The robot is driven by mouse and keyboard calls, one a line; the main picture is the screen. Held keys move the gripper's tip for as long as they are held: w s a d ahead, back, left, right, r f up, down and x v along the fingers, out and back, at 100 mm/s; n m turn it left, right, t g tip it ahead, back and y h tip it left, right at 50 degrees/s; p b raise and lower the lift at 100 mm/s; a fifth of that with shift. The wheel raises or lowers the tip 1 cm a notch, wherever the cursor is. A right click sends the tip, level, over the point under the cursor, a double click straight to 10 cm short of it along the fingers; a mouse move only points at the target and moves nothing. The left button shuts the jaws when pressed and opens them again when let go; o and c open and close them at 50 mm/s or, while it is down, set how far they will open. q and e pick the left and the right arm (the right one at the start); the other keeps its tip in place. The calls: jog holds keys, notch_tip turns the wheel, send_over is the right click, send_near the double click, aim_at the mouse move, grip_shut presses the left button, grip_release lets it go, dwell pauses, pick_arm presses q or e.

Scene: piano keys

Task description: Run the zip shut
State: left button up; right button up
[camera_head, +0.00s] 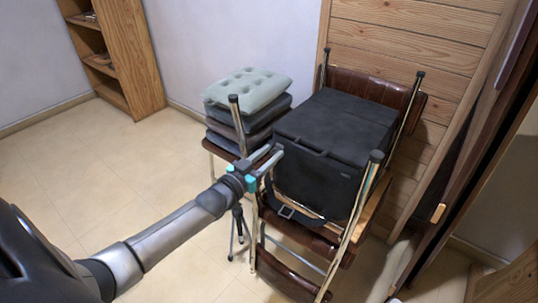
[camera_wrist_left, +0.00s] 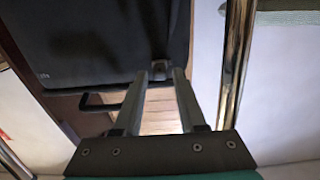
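A black boxy bag (camera_head: 330,125) sits on a chair; a seam or zip line runs along its top front edge, but its teeth are too small to make out. The bag also fills the upper left of the left wrist view (camera_wrist_left: 90,40). My left gripper (camera_head: 268,158) is at the bag's left front corner. In the left wrist view its two fingers (camera_wrist_left: 161,74) stand apart, with a small grey piece (camera_wrist_left: 158,67), perhaps the zip pull, at the bag's edge between or just beyond the tips. I cannot tell whether they touch it. My right gripper is out of view.
Stacked cushions (camera_head: 247,92) lie left of the bag. Chrome chair posts (camera_head: 360,200) rise around it, one close beside my left gripper in the wrist view (camera_wrist_left: 234,65). A wooden wall stands behind. Floor at left is clear.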

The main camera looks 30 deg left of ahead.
pick_arm(q)
grip_shut()
dwell(1.1)
